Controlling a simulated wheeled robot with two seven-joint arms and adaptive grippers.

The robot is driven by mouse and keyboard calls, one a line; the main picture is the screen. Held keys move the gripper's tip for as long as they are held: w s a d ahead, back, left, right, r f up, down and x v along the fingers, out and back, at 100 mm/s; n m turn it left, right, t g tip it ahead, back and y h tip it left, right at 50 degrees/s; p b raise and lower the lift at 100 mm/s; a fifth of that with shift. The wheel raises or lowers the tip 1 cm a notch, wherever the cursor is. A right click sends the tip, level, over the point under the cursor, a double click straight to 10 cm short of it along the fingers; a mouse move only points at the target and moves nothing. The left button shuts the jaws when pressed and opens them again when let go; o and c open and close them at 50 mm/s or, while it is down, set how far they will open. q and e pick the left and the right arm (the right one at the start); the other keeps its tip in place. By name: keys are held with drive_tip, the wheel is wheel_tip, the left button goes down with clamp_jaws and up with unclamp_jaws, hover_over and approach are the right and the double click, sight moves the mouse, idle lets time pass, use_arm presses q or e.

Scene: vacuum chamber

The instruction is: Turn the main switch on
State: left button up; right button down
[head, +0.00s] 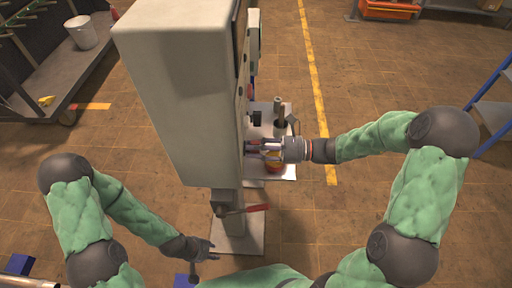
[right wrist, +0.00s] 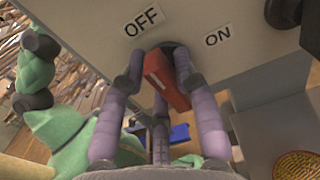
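The main switch's red handle (right wrist: 165,80) sticks out from the grey panel face (right wrist: 95,20) in the right wrist view. The panel carries an OFF label (right wrist: 143,19) at the upper left of the switch and an ON label (right wrist: 217,36) to its right. My right gripper (right wrist: 162,78) has its purple fingers on both sides of the handle; whether they press on it is unclear. In the head view my right gripper (head: 262,148) reaches the cabinet's right side, and the switch is largely hidden. My left gripper (head: 207,250) is open and empty, low at the left of the cabinet post.
The tall grey cabinet (head: 180,85) stands in front of me. A lever with a red grip (head: 257,208) juts out below it. Behind my right gripper is a light plate (head: 288,118) with fittings. A cart (head: 60,75) with a white bucket (head: 81,32) stands far left.

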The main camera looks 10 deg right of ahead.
drive_tip(key=shift+r+m+p, duration=0.15)
drive_tip(key=shift+m+p, duration=0.15)
drive_tip(key=shift+p, duration=0.3)
drive_tip(key=m+p, duration=0.3)
drive_tip(key=p, duration=0.2)
drive_tip(key=m+p, duration=0.4)
drive_tip(key=p, duration=0.1)
drive_tip(key=w+m+p, duration=0.1)
drive_tip(key=m+p, duration=0.2)
drive_tip(key=p, duration=0.3)
drive_tip(key=shift+d+m, duration=0.15)
drive_tip(key=shift+m, duration=0.25)
drive_tip(key=shift+w+f+m+p, duration=0.15)
drive_tip(key=shift+m+p, duration=0.85)
drive_tip(key=shift+m, duration=0.6)
drive_tip(key=shift+w+f+m+p, duration=0.15)
drive_tip(key=shift+m+p, duration=0.8)
drive_tip(key=shift+m, duration=0.65)
drive_tip(key=c, duration=1)
unclamp_jaws()
drive_tip(key=shift+d+f, duration=0.1)
drive_tip(key=shift+c, duration=0.2)
drive_tip(key=shift+s, duration=0.1)
